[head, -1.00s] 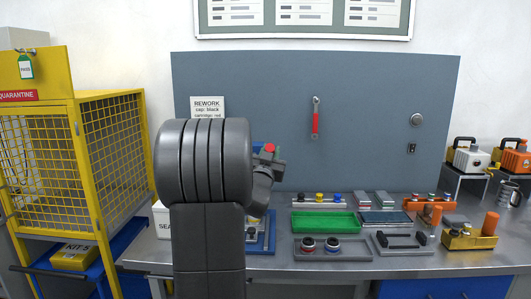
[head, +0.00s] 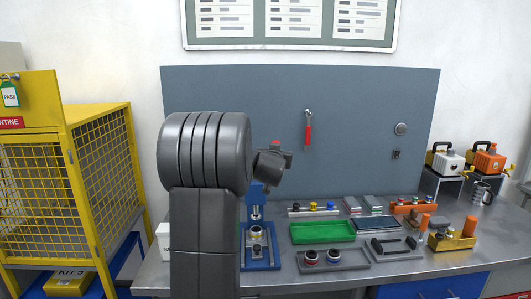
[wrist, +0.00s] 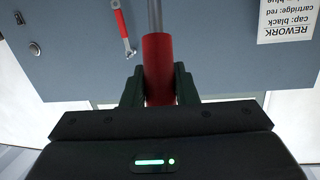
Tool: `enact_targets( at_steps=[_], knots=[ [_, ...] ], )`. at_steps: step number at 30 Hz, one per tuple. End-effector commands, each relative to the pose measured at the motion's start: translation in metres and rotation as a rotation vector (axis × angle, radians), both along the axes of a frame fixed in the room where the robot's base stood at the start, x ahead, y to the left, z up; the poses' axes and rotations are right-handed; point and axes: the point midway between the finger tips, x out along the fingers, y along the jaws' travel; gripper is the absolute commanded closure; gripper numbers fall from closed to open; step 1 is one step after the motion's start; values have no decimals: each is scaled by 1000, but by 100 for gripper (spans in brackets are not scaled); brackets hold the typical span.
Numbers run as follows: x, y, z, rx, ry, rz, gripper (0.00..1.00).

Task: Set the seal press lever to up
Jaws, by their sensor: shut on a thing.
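The seal press (head: 258,232) is a blue frame with a grey metal middle, standing on the bench just right of my arm in the head view. Its lever has a red grip, which fills the middle of the wrist view (wrist: 157,55) on a grey rod (wrist: 155,15). My gripper (wrist: 158,86) is shut on this red grip, one dark finger on each side. In the head view my gripper (head: 273,160) is raised above the press, with a bit of red at its top. My arm hides part of the press and most of the lever.
A yellow mesh quarantine cage (head: 95,190) stands at left. Right of the press are a green tray (head: 322,232), a grey tray with round parts (head: 335,262) and several fixtures. A red-handled wrench (head: 308,130) hangs on the back panel.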

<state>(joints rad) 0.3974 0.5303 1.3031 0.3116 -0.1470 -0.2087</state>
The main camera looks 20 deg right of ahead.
Motion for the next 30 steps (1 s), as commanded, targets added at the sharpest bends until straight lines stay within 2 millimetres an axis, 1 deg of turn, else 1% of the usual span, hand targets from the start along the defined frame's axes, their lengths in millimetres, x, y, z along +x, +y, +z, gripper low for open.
enact_targets(
  at_steps=[1, 6, 16, 17, 19, 20, 30],
  knots=[
    [0, -3, 3, 0, 7, 0, 100],
    [1, -9, 4, 4, 19, 0, 100],
    [1, -9, 5, 2, 17, 1, 100],
    [1, -9, 6, 2, 17, 1, 70],
    [1, -8, 5, 3, 17, 1, 56],
    [1, -8, 5, 3, 18, 1, 52],
    [-1, -7, 3, 4, 20, 0, 52]
  ],
)
